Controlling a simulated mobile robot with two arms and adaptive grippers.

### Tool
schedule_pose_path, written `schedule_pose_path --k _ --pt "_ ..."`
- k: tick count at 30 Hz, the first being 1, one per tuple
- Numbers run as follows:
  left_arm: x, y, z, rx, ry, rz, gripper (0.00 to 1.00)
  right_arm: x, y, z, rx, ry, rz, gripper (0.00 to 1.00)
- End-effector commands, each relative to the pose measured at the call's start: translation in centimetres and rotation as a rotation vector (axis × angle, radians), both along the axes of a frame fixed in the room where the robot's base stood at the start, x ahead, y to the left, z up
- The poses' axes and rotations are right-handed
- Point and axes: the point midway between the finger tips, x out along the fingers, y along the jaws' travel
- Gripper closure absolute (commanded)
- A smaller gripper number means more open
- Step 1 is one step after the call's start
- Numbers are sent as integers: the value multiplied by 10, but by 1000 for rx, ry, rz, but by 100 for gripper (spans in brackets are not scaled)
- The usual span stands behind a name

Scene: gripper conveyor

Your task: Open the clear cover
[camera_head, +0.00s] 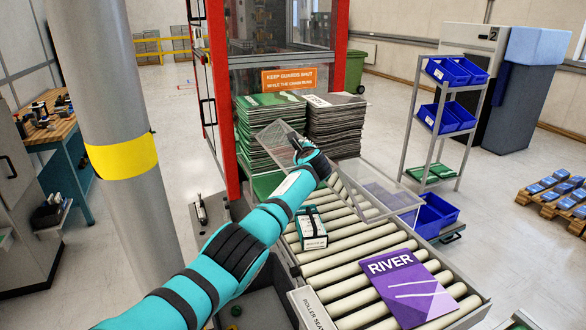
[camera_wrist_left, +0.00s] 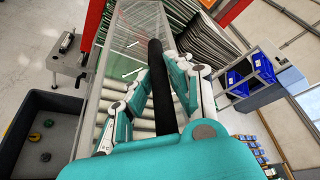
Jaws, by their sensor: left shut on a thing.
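The clear cover (camera_head: 372,192) is a see-through, thin-edged panel over the far part of the roller conveyor. It looks tilted, with one corner raised near the stacks, and its mesh-like surface also shows in the wrist view (camera_wrist_left: 135,38). My left gripper (camera_head: 314,160) is at the cover, reaching across the conveyor. In the wrist view its fingers (camera_wrist_left: 157,85) are closed around a dark bar (camera_wrist_left: 156,60), which appears to be the cover's handle. My arm and gripper hide part of the cover in the head view. My right gripper is not in view.
A purple RIVER magazine (camera_head: 408,287) and a small green-and-white box (camera_head: 311,228) lie on the roller conveyor (camera_head: 345,268). Magazine stacks (camera_head: 337,130) stand behind, by a red-framed guard (camera_head: 340,30). A grey post (camera_head: 110,90) stands left; a blue-bin rack (camera_head: 447,115) right.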

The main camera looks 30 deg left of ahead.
Motion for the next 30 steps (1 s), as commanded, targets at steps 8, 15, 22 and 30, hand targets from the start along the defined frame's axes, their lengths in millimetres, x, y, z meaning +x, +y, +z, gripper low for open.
schedule_pose_path --k 8,15,22,30 --pt "8 -9 9 -4 4 -2 100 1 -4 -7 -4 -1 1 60" --pt "9 -10 11 -5 4 -4 100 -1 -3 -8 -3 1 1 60" --pt "9 -11 10 -6 5 -4 100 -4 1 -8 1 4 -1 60" --pt "9 -10 11 -4 4 -2 60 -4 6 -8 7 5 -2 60"
